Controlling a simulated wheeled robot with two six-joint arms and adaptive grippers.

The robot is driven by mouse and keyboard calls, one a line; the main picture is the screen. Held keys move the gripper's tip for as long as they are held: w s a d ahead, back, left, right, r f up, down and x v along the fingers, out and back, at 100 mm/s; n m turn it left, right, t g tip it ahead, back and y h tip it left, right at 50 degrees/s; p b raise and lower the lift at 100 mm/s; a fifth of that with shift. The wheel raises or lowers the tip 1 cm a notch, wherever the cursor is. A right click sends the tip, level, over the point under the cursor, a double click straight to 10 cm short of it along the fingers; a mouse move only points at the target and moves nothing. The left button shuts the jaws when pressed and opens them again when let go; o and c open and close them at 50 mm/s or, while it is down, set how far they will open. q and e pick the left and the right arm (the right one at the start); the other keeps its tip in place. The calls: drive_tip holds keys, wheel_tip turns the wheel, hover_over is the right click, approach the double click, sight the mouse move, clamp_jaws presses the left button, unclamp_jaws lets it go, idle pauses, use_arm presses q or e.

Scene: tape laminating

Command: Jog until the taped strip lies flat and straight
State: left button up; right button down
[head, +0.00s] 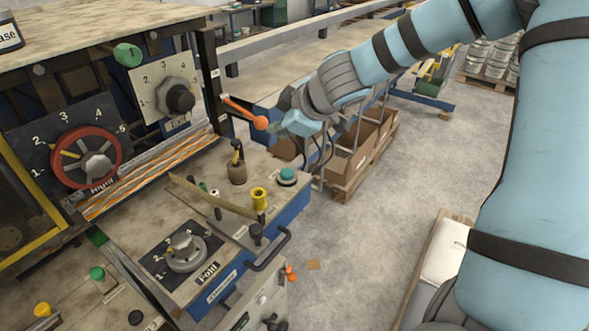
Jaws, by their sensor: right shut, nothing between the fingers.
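Orange and white strips (150,178) run slantwise along the machine front, below the dials; I cannot tell from here whether they lie flat. A tan, narrow band (212,197) crosses the console top. On the console are a teal button (287,174), a yellow knob (259,197) and a grey dial labelled Fold (187,252). My right gripper (283,124) is shut and empty, just right of the orange ball-ended lever (258,121), above the console's back corner. Its fingertips are small and partly hidden, and I cannot tell whether they touch the lever. My left gripper is out of view.
A red dial (86,157) and a grey dial labelled Exit (176,97) sit on the upright panel, with a green knob (128,54) above. A black handle (271,252) juts from the console. Cardboard boxes (352,160) stand behind.

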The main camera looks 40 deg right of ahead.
sight(285, 174)
wheel_tip(285, 174, down, 8)
drive_tip(key=b, duration=0.6)
drive_tip(key=shift+r, duration=0.15)
drive_tip(key=shift+d, duration=0.1)
drive_tip(key=shift+r, duration=0.1)
idle(0.7)
drive_tip(key=shift+s+f+b, duration=0.25)
drive_tip(key=shift+f+b, duration=0.2)
drive_tip(key=shift+b, duration=0.05)
